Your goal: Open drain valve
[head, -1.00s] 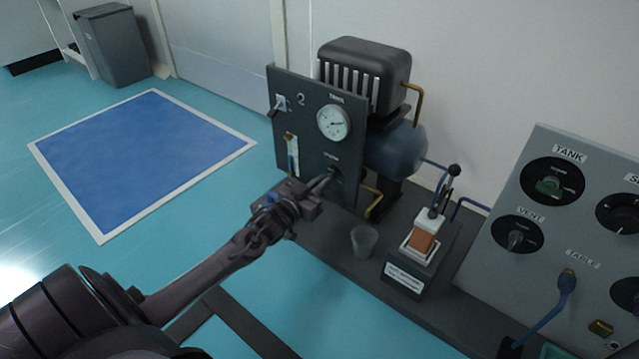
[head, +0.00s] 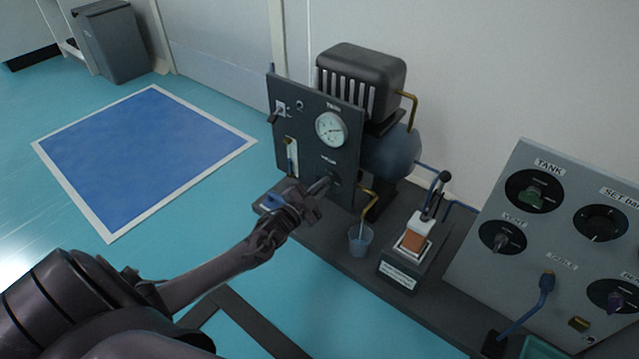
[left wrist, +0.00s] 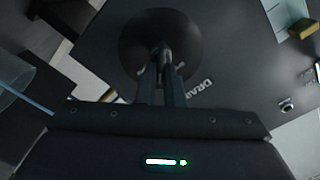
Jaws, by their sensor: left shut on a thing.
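The drain valve is a dark knob (head: 334,178) low on the upright dark panel (head: 301,122), below a round white gauge (head: 331,129). In the left wrist view it sits on a round dark disc (left wrist: 140,30) beside a partly hidden label starting "DRA". My left gripper (head: 324,184) is shut on the knob; its two fingers (left wrist: 161,72) pinch the knob's handle in the left wrist view. A clear cup (head: 361,240) stands under the brass pipe (head: 370,197), with a pale blue streak in it. My right gripper is out of view.
A dark compressor (head: 361,78) stands behind the panel. A small labelled stand (head: 399,274) with a black-knobbed lever is right of the cup. A grey control panel (head: 520,250) with several dials is at the right. A blue floor mat (head: 145,155) lies at the left.

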